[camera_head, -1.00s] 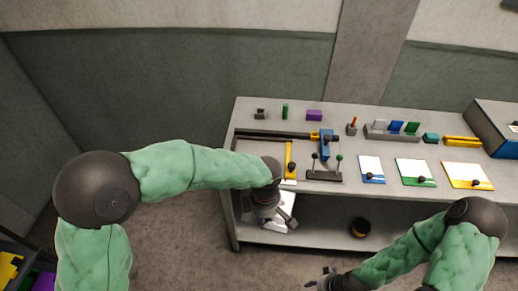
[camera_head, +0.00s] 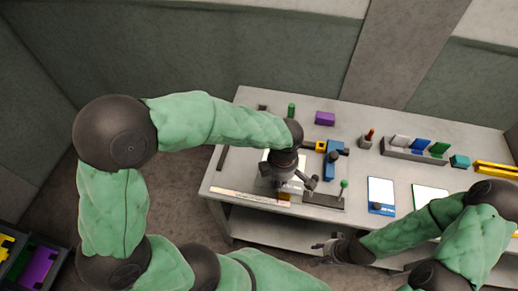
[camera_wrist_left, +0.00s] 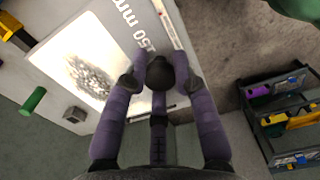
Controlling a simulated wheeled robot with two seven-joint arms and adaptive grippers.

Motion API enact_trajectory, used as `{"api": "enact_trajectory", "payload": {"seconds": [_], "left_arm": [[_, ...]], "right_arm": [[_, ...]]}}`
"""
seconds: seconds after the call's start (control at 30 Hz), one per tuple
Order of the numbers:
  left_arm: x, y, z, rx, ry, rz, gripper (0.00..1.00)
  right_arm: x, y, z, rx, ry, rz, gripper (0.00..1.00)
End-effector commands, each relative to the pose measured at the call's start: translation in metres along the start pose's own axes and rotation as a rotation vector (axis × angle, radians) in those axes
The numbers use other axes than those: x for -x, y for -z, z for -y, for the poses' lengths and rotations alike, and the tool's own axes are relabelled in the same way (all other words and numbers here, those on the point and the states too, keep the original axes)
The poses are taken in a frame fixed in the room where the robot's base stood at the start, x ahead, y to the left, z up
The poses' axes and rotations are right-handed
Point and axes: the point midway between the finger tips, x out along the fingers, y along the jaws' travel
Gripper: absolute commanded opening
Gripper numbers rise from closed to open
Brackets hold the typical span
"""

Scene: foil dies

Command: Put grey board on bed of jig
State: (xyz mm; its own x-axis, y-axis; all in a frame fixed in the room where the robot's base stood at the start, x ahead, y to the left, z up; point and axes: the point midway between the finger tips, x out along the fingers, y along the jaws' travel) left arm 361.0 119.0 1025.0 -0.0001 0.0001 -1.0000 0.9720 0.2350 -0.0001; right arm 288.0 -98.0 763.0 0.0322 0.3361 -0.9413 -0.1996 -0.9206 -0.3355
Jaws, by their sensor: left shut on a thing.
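The grey board (camera_wrist_left: 88,65) has a white face with a grey speckled patch and a grey strip reading "150 mm". My left gripper (camera_head: 290,190) is shut on its black knob (camera_wrist_left: 159,72). In the head view, the gripper and board are over the jig at the table's left end, and part of the board's white face (camera_head: 270,157) shows behind the gripper. The jig's dark rail (camera_head: 222,158) and blue clamp (camera_head: 331,165) are visible. Its bed is mostly hidden, so contact cannot be told. My right gripper (camera_head: 322,253) is open and empty before the table.
A blue board (camera_head: 381,190) and a green board (camera_head: 430,195) lie further right. A purple block (camera_head: 325,118), green peg (camera_head: 291,110) and grey rack (camera_head: 412,151) stand behind. A marked white strip (camera_head: 240,196) runs along the front edge.

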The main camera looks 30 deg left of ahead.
Motion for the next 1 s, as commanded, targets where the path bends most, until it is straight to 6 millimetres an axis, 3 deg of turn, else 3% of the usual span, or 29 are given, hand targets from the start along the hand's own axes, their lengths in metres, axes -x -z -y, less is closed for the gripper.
{"api": "enact_trajectory", "payload": {"seconds": [0.17, 0.47, 0.6, 0.8, 1.0], "left_arm": [[-0.009, 0.017, -0.012, 0.006, 0.001, -0.001, 0.00], [-0.038, 0.068, -0.050, 0.008, 0.001, 0.000, 0.00], [-0.061, 0.086, -0.062, 0.003, 0.003, -0.001, 0.00], [-0.085, 0.102, -0.074, 0.001, 0.001, -0.001, 0.00], [-0.093, 0.108, -0.080, 0.001, -0.001, 0.000, 0.00]], "right_arm": [[-0.002, -0.001, -0.001, 0.000, 0.000, 0.001, 0.40], [-0.008, 0.000, -0.003, 0.000, 0.000, 0.001, 0.40], [-0.012, 0.000, -0.004, 0.000, 0.000, 0.001, 0.40], [-0.016, 0.000, -0.006, 0.000, 0.000, 0.000, 0.40], [-0.017, 0.001, -0.006, 0.000, 0.000, 0.000, 0.40]]}}
